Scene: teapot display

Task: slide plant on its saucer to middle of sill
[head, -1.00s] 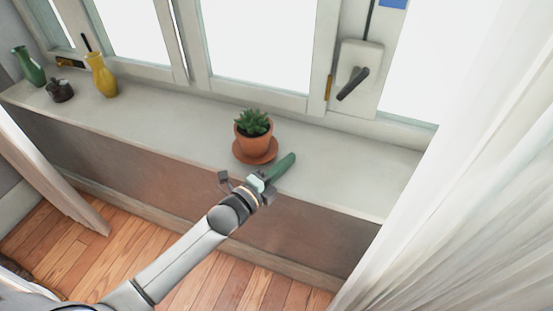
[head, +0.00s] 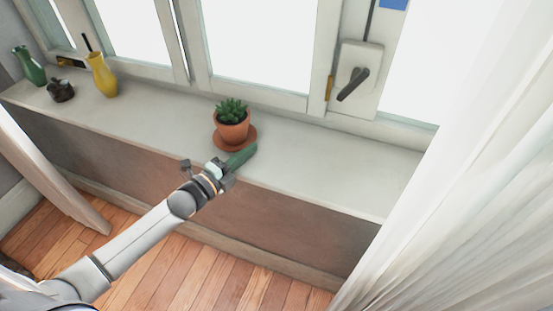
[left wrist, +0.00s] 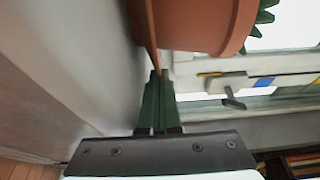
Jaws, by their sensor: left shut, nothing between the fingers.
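The potted succulent (head: 231,122) stands upright in a terracotta pot on a terracotta saucer (head: 222,145), on the pale window sill (head: 330,165). My left gripper (head: 243,155) has its green fingers shut and empty, low at the saucer's front right side. In the left wrist view the closed fingers (left wrist: 159,90) meet or nearly meet the saucer's thin edge (left wrist: 152,40), with the pot (left wrist: 205,22) beyond. The exact contact is hard to tell. My right gripper is not in view.
A yellow vase (head: 102,76), a small dark pot (head: 61,90) and a green vase (head: 29,67) stand at the sill's left end. The sill between them and the plant is clear, as is its right part. A white curtain (head: 470,190) hangs at the right.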

